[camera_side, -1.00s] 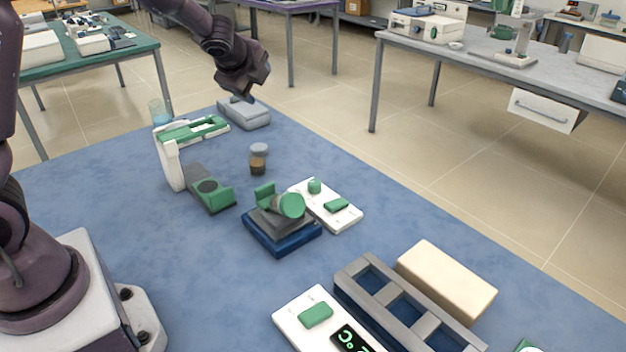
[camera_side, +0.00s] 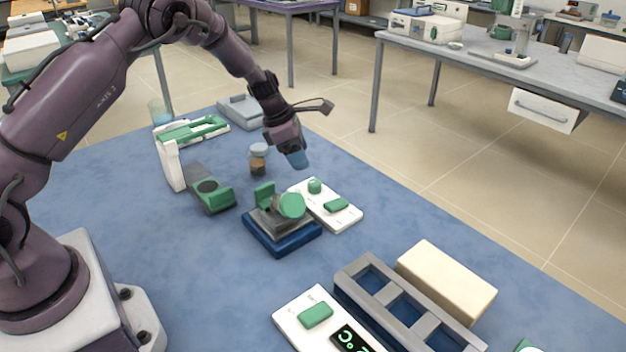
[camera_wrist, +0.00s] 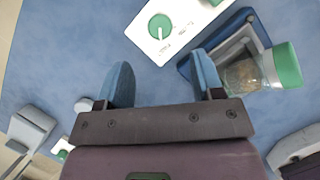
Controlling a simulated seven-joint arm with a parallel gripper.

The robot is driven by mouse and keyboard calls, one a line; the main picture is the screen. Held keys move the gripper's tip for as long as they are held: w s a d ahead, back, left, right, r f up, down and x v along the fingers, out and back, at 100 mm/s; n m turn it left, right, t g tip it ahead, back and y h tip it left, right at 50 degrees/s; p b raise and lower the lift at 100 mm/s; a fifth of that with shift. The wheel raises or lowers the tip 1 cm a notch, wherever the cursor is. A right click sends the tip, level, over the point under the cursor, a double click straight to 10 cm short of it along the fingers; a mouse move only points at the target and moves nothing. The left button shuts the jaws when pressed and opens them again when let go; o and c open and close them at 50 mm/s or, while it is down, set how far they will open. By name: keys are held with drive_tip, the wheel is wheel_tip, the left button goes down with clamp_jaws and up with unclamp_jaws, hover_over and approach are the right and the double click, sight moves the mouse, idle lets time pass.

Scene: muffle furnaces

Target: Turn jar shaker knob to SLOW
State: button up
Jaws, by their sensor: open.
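The jar shaker has a blue base (camera_side: 284,238) with a jar under a green lid (camera_side: 292,204) lying on top. A white control panel (camera_side: 338,212) sits just behind it, with a round green knob (camera_side: 314,186) and a green rectangular button (camera_side: 336,205). In the wrist view the knob (camera_wrist: 160,26) shows a pale pointer line; its printed labels are too small to read. My gripper (camera_side: 298,160) is above the table, a little behind and above the knob, and touches nothing. In the wrist view its two blue fingers (camera_wrist: 164,82) are spread apart and empty.
A small jar with brown contents (camera_side: 258,160) stands left of my gripper. A green and white device (camera_side: 172,160) is further left. A grey rack (camera_side: 400,305) and a beige block (camera_side: 446,282) lie at the front right. Blue tabletop is clear around the panel's right side.

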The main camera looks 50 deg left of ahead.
sight(314, 182)
drive_tip(key=x, duration=0.8)
drive_tip(key=shift+w+f, duration=0.1)
drive_tip(key=shift+f, duration=0.2)
drive_tip(key=c, duration=0.9)
